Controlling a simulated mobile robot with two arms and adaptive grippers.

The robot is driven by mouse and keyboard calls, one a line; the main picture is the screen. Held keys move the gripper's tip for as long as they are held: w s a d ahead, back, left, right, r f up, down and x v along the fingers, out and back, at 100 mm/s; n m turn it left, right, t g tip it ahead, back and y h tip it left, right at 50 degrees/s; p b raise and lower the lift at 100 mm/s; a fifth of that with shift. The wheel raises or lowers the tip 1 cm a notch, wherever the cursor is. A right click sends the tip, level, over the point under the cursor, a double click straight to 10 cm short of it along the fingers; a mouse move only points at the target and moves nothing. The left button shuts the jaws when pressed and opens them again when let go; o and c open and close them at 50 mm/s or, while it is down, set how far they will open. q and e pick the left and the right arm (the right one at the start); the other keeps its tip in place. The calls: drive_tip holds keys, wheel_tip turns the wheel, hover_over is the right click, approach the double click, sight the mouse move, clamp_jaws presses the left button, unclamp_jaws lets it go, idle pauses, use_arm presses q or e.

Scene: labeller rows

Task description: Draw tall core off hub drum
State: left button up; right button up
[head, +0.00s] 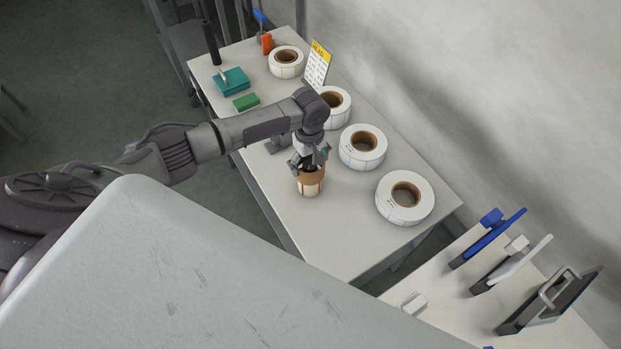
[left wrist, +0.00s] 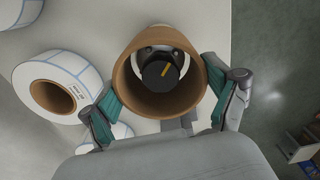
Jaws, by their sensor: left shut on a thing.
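The tall core (left wrist: 163,107) is a brown cardboard tube. In the left wrist view I look into its open end. My left gripper (head: 309,163) is shut on it, with teal finger pads against opposite sides of its outer wall. In the head view the core (head: 311,178) stands about upright near the table's front edge, with a pale, red-marked band below the brown part. The hub drum (left wrist: 160,72) shows inside the tube as a dark round knob with a yellow mark. I cannot tell how far the core sits around it. My right gripper is out of view.
White label rolls (head: 405,198), (head: 362,147), (head: 286,62) stand along the table's wall side, another partly behind my arm. A yellow-topped sign (head: 318,65) and teal box (head: 231,82) are farther back. The near table end (head: 350,240) is clear. A lower-right table holds upright tools (head: 488,238).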

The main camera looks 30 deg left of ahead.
use_arm(q)
drive_tip(key=shift+r+p, duration=1.3)
drive_tip(key=shift+r, duration=2.65)
